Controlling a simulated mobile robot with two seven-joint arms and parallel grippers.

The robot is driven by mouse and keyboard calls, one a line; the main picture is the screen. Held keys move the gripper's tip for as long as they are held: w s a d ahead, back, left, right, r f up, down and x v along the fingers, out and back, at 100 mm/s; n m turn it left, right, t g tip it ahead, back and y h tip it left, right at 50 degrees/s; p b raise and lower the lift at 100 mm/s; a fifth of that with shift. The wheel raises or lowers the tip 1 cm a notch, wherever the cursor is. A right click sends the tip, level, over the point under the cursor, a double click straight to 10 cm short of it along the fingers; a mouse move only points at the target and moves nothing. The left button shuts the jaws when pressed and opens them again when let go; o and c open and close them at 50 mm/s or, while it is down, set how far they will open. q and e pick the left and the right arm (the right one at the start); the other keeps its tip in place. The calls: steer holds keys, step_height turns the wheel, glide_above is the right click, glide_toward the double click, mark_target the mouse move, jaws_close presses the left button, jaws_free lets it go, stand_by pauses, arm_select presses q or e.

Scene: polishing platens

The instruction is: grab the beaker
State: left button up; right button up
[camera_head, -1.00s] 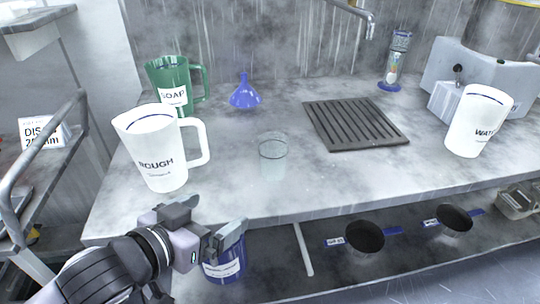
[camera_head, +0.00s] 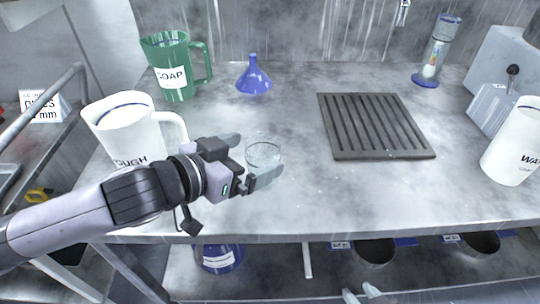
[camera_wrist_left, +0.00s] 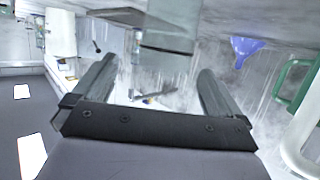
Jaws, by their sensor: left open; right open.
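The beaker (camera_head: 263,155) is a clear glass cup standing upright on the grey marbled counter. My left gripper (camera_head: 252,160) is open, with its fingers on either side of the beaker at its left. The beaker is partly covered by the near finger. In the left wrist view the beaker (camera_wrist_left: 168,35) shows ahead, between the two open fingers (camera_wrist_left: 158,75); whether they touch it I cannot tell. The tips of my right gripper (camera_head: 361,294) show at the bottom edge, open and empty, below the counter front.
A white jug (camera_head: 125,128) stands left, behind my left arm. A green soap jug (camera_head: 176,77) and blue funnel (camera_head: 254,78) stand behind. A dark ribbed drain mat (camera_head: 374,125) lies right of the beaker; another white jug (camera_head: 515,150) is at far right.

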mark_target(269, 147)
arm_select(q)
steer(key=shift+a+x, duration=0.25)
steer(key=shift+x, duration=3)
steer(key=shift+w+f, duration=0.15)
steer(key=c, duration=1)
